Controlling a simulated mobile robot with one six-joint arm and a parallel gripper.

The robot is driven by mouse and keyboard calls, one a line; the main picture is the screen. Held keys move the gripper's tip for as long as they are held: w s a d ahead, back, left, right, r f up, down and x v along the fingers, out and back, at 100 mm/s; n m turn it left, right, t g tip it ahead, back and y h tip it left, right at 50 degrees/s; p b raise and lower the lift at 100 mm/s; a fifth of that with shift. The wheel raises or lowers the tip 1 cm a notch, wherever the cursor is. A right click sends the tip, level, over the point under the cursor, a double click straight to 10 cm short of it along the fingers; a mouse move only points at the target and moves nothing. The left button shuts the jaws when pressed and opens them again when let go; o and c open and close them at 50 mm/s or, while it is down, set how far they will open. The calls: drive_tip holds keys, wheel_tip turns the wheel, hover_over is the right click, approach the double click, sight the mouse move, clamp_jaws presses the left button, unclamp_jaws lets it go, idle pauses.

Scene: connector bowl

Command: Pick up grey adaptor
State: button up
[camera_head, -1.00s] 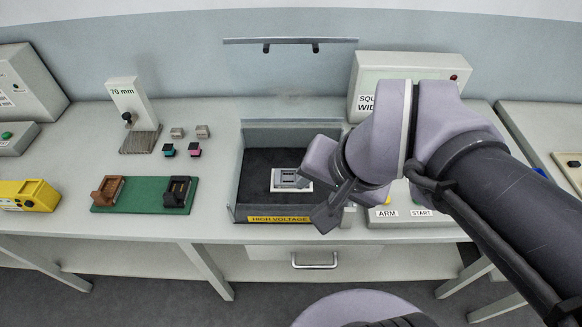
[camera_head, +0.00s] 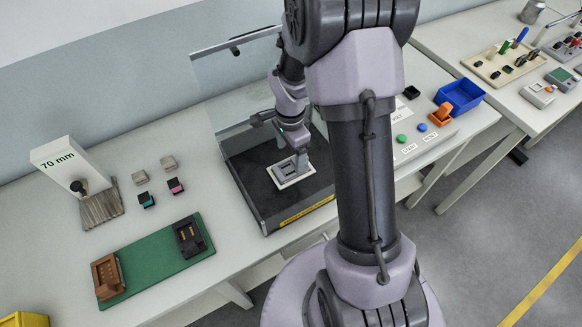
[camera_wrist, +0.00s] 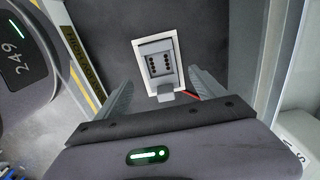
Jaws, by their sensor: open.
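A grey piece with several dark holes, which looks like the grey adaptor (camera_wrist: 160,66), sits in a white frame (camera_wrist: 176,44) on the dark floor of the high-voltage box. In the head view the grey piece (camera_head: 287,170) is partly behind my gripper. My gripper (camera_wrist: 161,78) is open. Its two fingers stand apart to the left and right of the piece's near end, with nothing held between them. In the head view my gripper (camera_head: 297,152) is low in the box, just above the piece; whether it touches cannot be told.
The box (camera_head: 262,214) has low walls and a raised clear lid (camera_head: 215,78). A button panel (camera_head: 440,128) is right.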

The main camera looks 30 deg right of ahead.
sight(291, 168)
drive_tip(key=f+b, duration=0.1)
drive_tip(key=f, duration=0.2)
drive_tip(key=f+b, duration=0.1)
drive_tip(key=f, duration=0.2)
drive_tip(key=shift+w+d, duration=0.1)
drive_tip(key=shift+d, duration=0.1)
drive_tip(key=shift+r, duration=0.1)
drive_tip(key=c, duration=1.7)
